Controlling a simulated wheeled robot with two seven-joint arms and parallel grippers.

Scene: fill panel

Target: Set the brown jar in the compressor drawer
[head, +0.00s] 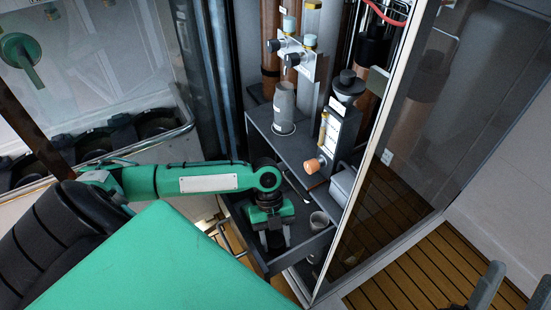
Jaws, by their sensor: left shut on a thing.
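My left gripper (270,213) reaches in from the left and points down into the open compressor drawer (266,263). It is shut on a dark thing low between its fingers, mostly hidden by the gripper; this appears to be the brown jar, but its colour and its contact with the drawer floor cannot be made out. A small grey cup-like thing (319,220) stands at the drawer's right side. My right gripper (513,286) shows only as two grey fingers, apart and empty, at the bottom right corner.
Above the drawer, a dark shelf (275,146) carries a grey cylinder (284,108) and a device with an orange-brown knob (312,166). A glass door (400,150) stands to the right. A green surface (160,265) fills the lower left. Slatted floor (410,275) is clear.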

